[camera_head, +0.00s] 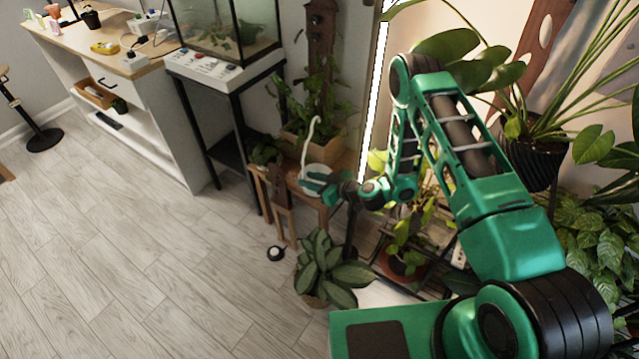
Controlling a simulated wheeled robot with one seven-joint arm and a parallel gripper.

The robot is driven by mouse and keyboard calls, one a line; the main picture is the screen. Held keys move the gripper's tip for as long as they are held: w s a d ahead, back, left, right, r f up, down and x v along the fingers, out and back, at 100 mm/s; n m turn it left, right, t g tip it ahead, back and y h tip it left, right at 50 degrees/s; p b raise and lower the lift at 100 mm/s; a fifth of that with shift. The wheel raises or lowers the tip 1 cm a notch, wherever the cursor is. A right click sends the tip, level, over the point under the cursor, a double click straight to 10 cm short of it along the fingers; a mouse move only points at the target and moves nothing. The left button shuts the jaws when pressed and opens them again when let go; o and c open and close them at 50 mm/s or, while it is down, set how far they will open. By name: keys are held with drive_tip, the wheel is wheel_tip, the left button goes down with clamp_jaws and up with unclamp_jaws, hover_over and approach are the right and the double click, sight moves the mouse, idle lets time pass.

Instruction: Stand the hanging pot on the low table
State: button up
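The hanging pot (312,171) is small and white, with a curved white hanger rising above it. It appears upright at the front of the low wooden table (346,163); I cannot tell whether it rests on the top or is held just above it. My gripper (321,186) is at the pot's front right side, with green fingers overlapping the white wall. The fingers are too small and partly hidden to show whether they are closed on it.
A wooden planter (318,150) and a small potted plant (264,151) crowd the table's back and left. A leafy floor plant (322,268) and a small black-and-white object (276,253) are in front. A glass tank on a black stand (240,120) is at left. The left floor is clear.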

drive_tip(key=shift+v, duration=2.75)
drive_tip(key=s+d+r+n+g, duration=0.15)
drive_tip(key=d+r+g, duration=0.35)
drive_tip(key=r, duration=0.7)
drive_tip(key=s+d+r+m+g+h, duration=0.1)
drive_tip(key=s+d+r+m+h, duration=0.15)
drive_tip(key=s+d+r, duration=0.45)
drive_tip(key=s+d+r+m+h, duration=0.2)
drive_tip(key=s+d+r+h, duration=0.15)
drive_tip(key=d, duration=0.65)
drive_tip(key=s+d+r+m+g+h, duration=0.1)
drive_tip(key=s+d+r+m, duration=0.3)
drive_tip(key=s, duration=0.5)
drive_tip(key=s+d+r+m+g+h, duration=0.1)
drive_tip(key=s+d+r+m, duration=0.3)
drive_tip(key=s, duration=0.5)
drive_tip(key=s+d+r+m+g+h, duration=0.1)
drive_tip(key=s+d+r+m, duration=0.3)
drive_tip(key=s, duration=0.5)
drive_tip(key=shift+d+r+m+h, duration=0.3)
drive_tip(key=shift+r+m, duration=0.1)
drive_tip(key=shift+r, duration=0.25)
drive_tip(key=shift+s, duration=0.1)
